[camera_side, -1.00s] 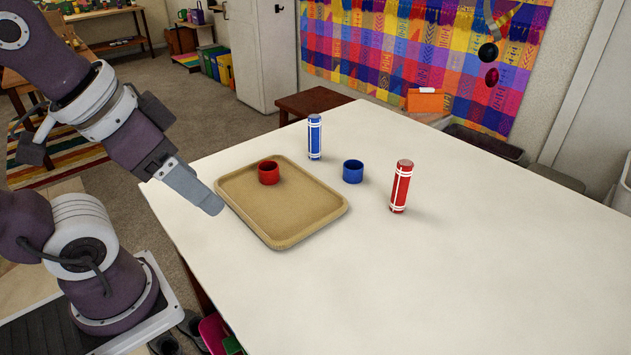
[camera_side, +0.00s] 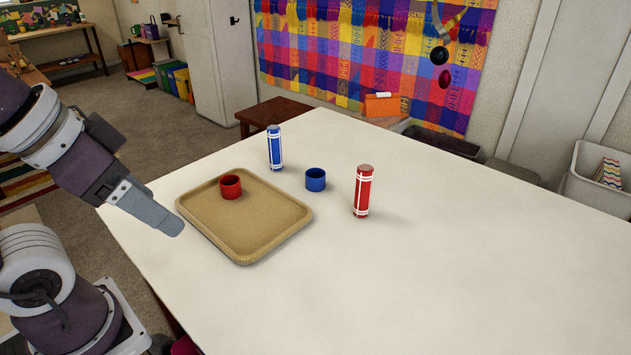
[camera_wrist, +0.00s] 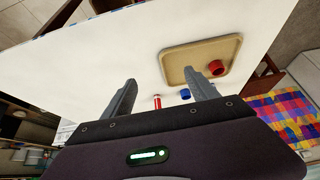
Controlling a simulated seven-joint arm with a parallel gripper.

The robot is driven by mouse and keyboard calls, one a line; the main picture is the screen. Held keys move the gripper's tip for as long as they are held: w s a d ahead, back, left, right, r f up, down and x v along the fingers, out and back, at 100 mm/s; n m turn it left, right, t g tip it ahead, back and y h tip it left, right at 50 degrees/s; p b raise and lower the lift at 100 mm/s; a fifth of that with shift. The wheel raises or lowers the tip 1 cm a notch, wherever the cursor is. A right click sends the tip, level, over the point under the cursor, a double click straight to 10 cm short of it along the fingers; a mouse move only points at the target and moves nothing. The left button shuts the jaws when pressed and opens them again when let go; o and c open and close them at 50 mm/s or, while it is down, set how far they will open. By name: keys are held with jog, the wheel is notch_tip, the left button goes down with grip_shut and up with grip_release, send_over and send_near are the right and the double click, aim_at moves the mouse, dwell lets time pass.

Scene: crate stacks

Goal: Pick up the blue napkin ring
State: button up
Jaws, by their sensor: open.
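The blue napkin ring (camera_side: 316,180) stands on the white table, between a blue-wrapped roll (camera_side: 275,148) and a red-wrapped roll (camera_side: 362,191), touching neither. In the wrist view the blue ring (camera_wrist: 185,94) shows beside the right finger, and the red roll (camera_wrist: 157,102) shows between the fingers. A red ring (camera_side: 230,187) sits in the tan tray (camera_side: 250,248). My gripper (camera_side: 172,226) is open and empty, left of the tray and well away from the blue ring. It also shows in the wrist view (camera_wrist: 163,84), fingers apart. The blue roll is not visible there.
The white table (camera_side: 440,270) is clear in front and to the right of the rolls. The low-rimmed tray lies between my gripper and the blue ring. A brown stool (camera_side: 268,114) and an orange item (camera_side: 382,106) are beyond the table's far edge.

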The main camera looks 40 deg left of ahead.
jog(key=w+a+f+m+g+y, duration=0.2)
jog(key=w+a+m+y, duration=0.1)
jog(key=w+a+m, duration=0.15)
jog(key=m+t+y, duration=0.6)
jog(key=m+t, duration=0.1)
jog(key=m, duration=1.7)
send_near(316, 173)
jog(key=shift+w+f+n, duration=0.15)
jog(key=shift+w+n, duration=0.1)
jog(key=x, duration=0.6)
jog(key=shift+w+a, duration=0.2)
jog(key=shift+a, duration=0.15)
jog(key=c, duration=1.5)
